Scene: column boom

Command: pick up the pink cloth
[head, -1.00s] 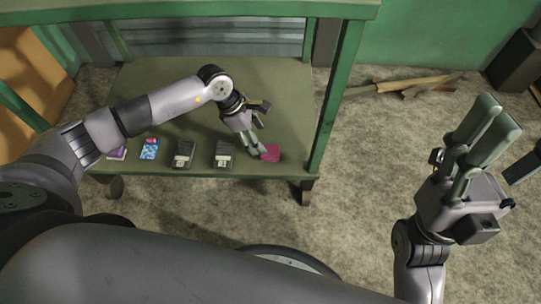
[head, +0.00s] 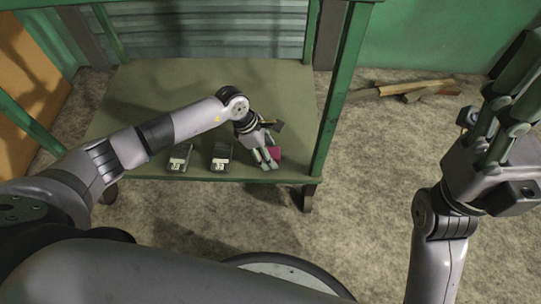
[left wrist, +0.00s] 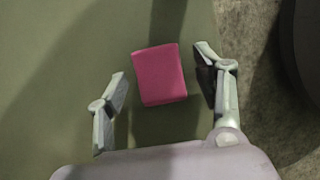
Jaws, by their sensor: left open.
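The pink cloth (head: 276,153) is a small folded block near the front right corner of the green shelf (head: 290,100). In the left wrist view the cloth (left wrist: 159,75) lies between the spread fingers, with a gap on each side. My left gripper (head: 265,160) is open and empty, just over the cloth, and its fingers cover part of it in the head view. It also shows in the left wrist view (left wrist: 161,64). My right gripper (head: 512,95) is raised at the right, off the shelf; its finger gap is unclear.
A green post (head: 338,90) rises at the shelf's right side. Wooden planks (head: 415,87) lie on the floor behind, at the right.

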